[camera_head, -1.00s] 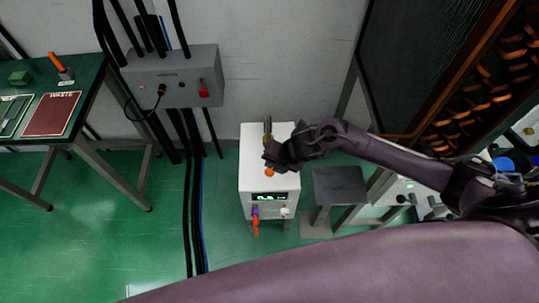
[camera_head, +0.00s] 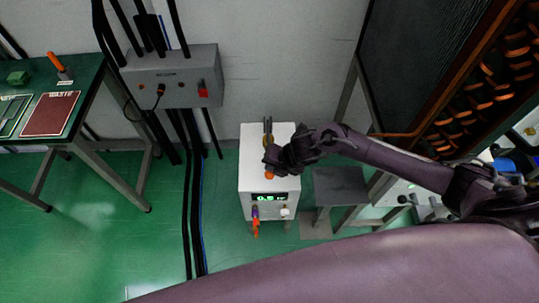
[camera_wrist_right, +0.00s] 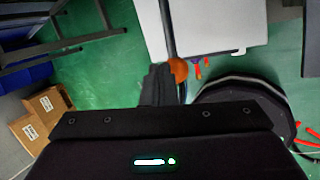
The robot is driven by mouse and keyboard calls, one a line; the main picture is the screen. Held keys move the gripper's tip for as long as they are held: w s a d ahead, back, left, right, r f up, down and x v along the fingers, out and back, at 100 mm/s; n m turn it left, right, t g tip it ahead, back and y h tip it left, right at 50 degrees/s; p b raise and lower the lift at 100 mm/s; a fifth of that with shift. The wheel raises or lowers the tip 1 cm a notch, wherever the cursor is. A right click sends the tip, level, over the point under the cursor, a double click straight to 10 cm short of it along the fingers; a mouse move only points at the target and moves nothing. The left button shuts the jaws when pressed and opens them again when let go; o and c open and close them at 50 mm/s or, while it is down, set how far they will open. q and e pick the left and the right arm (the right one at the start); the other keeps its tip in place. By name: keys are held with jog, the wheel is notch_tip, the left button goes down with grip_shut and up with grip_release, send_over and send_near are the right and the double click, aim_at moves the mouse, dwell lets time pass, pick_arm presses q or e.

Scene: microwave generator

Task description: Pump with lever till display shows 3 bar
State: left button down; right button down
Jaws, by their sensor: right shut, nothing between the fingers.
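The white pump box (camera_head: 253,150) stands on the green floor against the wall. Its green-lit display (camera_head: 269,198) is on the front; the small digits seem to begin with 0. The lever is a dark rod (camera_wrist_right: 167,25) with an orange ball knob (camera_head: 270,175), which also shows in the right wrist view (camera_wrist_right: 178,68). My right gripper (camera_head: 272,157) is over the box top, beside the knob. Its fingers (camera_wrist_right: 159,86) are shut and empty, close to the knob; whether they touch it I cannot tell. My left gripper is not in view.
A grey stool-like stand (camera_head: 340,186) is right of the box. A grey control box (camera_head: 172,77) with black cables hangs on the wall to the left. A green-topped table (camera_head: 85,80) is at far left. The floor between table and cables is clear.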

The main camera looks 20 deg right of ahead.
aim_at(272, 177)
jog(key=shift+s+a+f+b, duration=0.1)
jog(key=shift+s+f+b, duration=0.2)
jog(key=shift+f+b, duration=0.3)
jog(key=shift+s+a+f+b, duration=0.1)
jog(key=shift+s+f+b, duration=0.25)
jog(key=shift+f, duration=0.4)
jog(key=shift+s+a+f+b, duration=0.1)
jog(key=shift+s+f+b, duration=0.15)
jog(key=shift+f+b, duration=0.35)
dwell(1.7)
dwell(0.5)
jog(key=w+d+r+p, duration=0.1)
jog(key=w+r+p, duration=0.3)
jog(key=r+p, duration=0.3)
jog(key=shift+w+d+r+p, duration=0.2)
jog(key=shift+w+r+p, duration=0.15)
jog(key=shift+r, duration=1.45)
jog(key=shift+w+d+r+p, duration=0.1)
jog(key=shift+w+r+p, duration=0.3)
jog(key=shift+r, duration=0.35)
jog(key=shift+w+d+r+p, duration=0.1)
jog(key=shift+w+r+p, duration=0.15)
jog(key=shift+r+p, duration=0.4)
jog(key=shift+w+d+r+p, duration=0.1)
jog(key=shift+w+r+p, duration=0.2)
jog(key=shift+r, duration=0.55)
